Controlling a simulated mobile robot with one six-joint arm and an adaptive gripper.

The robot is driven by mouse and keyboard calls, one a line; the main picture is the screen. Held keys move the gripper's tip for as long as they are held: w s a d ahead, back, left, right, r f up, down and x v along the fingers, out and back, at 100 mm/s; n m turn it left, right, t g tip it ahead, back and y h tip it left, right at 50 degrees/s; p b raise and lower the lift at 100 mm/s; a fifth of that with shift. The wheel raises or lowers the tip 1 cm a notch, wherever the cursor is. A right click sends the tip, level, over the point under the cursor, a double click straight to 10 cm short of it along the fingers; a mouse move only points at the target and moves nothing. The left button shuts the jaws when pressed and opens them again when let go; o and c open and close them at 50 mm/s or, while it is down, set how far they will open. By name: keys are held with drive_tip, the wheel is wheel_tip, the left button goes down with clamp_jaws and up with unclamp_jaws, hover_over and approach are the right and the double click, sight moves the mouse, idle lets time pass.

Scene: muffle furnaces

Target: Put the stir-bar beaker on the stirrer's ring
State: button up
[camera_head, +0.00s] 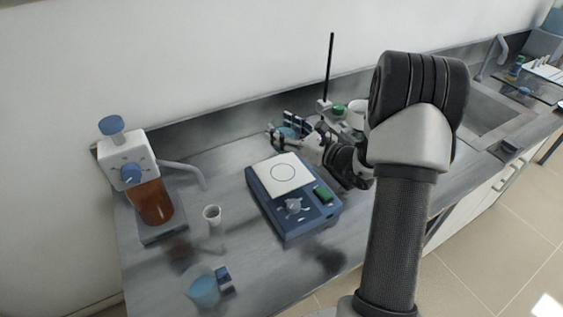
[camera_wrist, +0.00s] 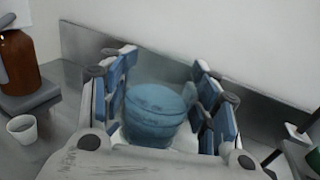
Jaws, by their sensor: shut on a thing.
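My gripper (camera_head: 284,128) is shut on a clear beaker of blue liquid (camera_wrist: 155,115). In the wrist view the beaker sits between the blue finger pads (camera_wrist: 162,78). In the head view my fingers partly hide it, and no stir bar can be made out. The stirrer (camera_head: 292,205) is a blue box with a white top plate, a knob and a green display. A thin dark ring (camera_head: 283,173) is drawn on the bare plate. My gripper and the beaker are behind the plate, near the back of the bench. Whether the beaker touches the bench is unclear.
A second beaker of blue liquid (camera_head: 203,291) stands at the front left beside a small blue-and-white object (camera_head: 223,279). A white cup (camera_head: 212,214) stands left of the stirrer. A dispenser on a brown bottle (camera_head: 152,203) is farther left. A stand rod (camera_head: 329,68) rises behind my gripper.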

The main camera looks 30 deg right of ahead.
wheel_tip(320, 180, down, 10)
drive_tip(key=b, duration=0.3)
drive_tip(key=shift+f, duration=0.15)
drive_tip(key=shift+f, duration=0.2)
drive_tip(key=o, duration=1.2)
drive_tip(key=shift+o, duration=0.2)
